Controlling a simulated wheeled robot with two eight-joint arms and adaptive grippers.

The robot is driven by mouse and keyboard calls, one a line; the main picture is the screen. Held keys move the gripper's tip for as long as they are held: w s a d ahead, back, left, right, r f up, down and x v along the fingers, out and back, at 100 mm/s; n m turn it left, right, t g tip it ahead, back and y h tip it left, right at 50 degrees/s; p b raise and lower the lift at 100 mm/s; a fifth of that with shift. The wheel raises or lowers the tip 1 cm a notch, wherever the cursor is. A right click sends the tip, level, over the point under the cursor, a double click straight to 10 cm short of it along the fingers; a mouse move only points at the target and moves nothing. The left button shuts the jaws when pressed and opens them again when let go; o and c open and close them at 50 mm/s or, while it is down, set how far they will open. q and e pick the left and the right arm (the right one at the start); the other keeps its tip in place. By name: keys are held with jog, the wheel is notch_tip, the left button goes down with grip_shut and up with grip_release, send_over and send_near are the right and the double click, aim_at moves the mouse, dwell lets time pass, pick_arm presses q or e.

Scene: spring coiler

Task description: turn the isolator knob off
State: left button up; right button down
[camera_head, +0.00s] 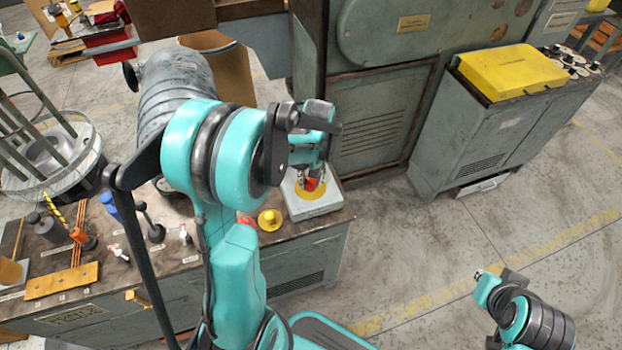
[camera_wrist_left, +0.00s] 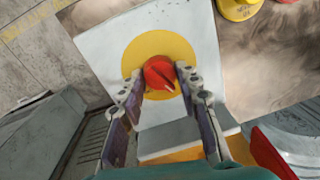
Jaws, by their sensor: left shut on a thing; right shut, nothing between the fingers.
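The isolator knob (camera_wrist_left: 159,74) is red with a pale pointer line and sits on a yellow disc (camera_wrist_left: 131,59) on a white-grey box. In the left wrist view its pointer runs toward the lower right. My left gripper (camera_wrist_left: 160,82) is shut on the knob, one finger on each side. In the head view the knob (camera_head: 311,184) shows small under my left gripper (camera_head: 310,178), partly hidden by the fingers. The box (camera_head: 318,205) stands at the right end of the workbench. My right gripper (camera_head: 480,280) is at the lower right, away from the bench; its fingers are small in view.
The workbench (camera_head: 300,262) carries a yellow round part (camera_head: 270,220), bottles and tools. A large grey machine (camera_head: 380,110) stands behind it. A cabinet (camera_head: 490,120) with a yellow lid is at the right. The floor between the cabinet and my right arm is clear.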

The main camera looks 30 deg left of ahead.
aim_at(313, 182)
pick_arm(q)
jog(key=shift+n, duration=1.9)
jog(key=o, duration=1.2)
jog(key=shift+c, duration=0.2)
jog(key=shift+r, duration=0.15)
notch_tip(313, 182, up, 12)
jog(key=shift+w+d, duration=0.15)
jog(key=shift+w, duration=0.2)
jog(key=shift+d, duration=0.1)
